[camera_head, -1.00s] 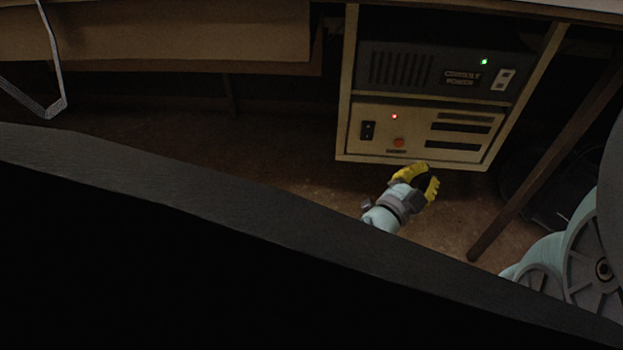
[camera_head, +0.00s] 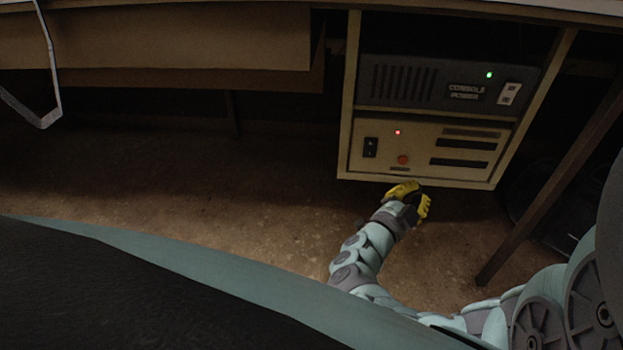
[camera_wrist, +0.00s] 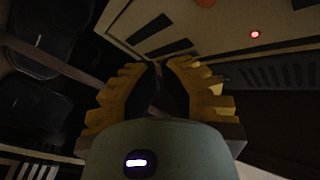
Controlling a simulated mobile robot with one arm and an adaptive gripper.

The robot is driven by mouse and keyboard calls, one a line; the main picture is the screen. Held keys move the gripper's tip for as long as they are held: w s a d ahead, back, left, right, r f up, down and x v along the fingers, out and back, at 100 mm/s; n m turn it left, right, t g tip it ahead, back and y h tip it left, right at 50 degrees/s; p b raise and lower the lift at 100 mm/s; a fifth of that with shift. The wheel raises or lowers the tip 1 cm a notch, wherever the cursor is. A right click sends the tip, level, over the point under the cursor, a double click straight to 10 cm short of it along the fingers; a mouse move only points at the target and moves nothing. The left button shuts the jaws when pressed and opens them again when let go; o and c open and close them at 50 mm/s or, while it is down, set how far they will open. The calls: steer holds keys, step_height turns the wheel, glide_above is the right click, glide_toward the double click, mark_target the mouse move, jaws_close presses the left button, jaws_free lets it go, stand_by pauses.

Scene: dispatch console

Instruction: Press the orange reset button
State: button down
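The orange reset button (camera_head: 403,160) is a small round knob on the beige lower panel (camera_head: 375,170), below a lit red lamp (camera_head: 397,132). In the wrist view only part of the orange button (camera_wrist: 206,2) shows, at the top edge. My gripper (camera_head: 420,193) has yellow ribbed fingers and is just below the panel's bottom edge in the head view, apart from the button. In the wrist view my gripper (camera_wrist: 163,66) shows a dark gap between its fingers, with nothing held.
A black rocker switch (camera_head: 370,147) is left of the button; dark slots (camera_head: 460,163) are to the right. Above sits the grey console power unit (camera_head: 400,80) with a green lamp and a pale switch. A slanted brown leg (camera_head: 545,185) stands right. The floor left of the cabinet is clear.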

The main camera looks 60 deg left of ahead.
mark_target(403, 160)
steer(key=w+a+b, duration=0.1)
steer(key=w+a, duration=0.1)
steer(key=w+a+b, duration=0.1)
steer(key=w+a, duration=0.1)
steer(key=shift+w+a+b, duration=0.1)
steer(key=shift+a+b, duration=0.2)
steer(key=c, duration=1.6)
jaws_free()
jaws_close()
steer(key=shift+a, duration=0.1)
steer(key=shift+w+a, duration=0.25)
steer(key=shift+a, duration=0.05)
